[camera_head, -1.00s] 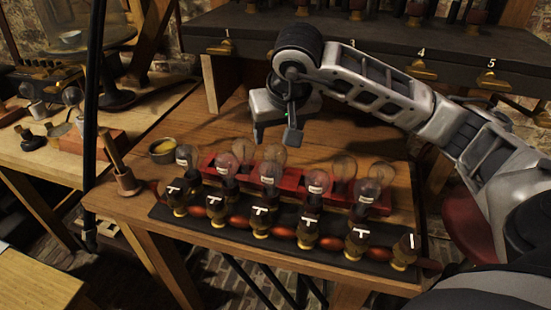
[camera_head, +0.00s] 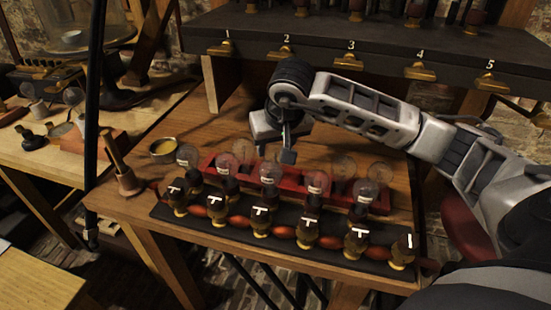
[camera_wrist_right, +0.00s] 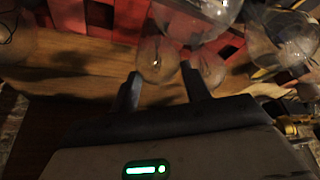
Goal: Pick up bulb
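Several clear glass bulbs stand in and in front of a red wooden rack (camera_head: 206,166) on the table. Rear bulbs (camera_head: 343,168) sit in the rack. Front bulbs, such as one with a white label (camera_head: 317,183), stand above dark holders. My right gripper (camera_head: 285,150) points down over the rack's middle. In the right wrist view my right gripper (camera_wrist_right: 164,84) is open, its two fingers apart. A round bulb (camera_wrist_right: 157,58) shows just beyond and between the fingertips, with another (camera_wrist_right: 210,68) close by to the right. Contact cannot be told. My left gripper is out of view.
A black base (camera_head: 235,229) with several holders and red-brown handles lies along the table's front. A small bowl with yellow content (camera_head: 163,148) is at the left, near a wooden-handled tool (camera_head: 127,180). A dark shelf with brass plates (camera_head: 351,62) stands behind. Bare table lies behind the rack.

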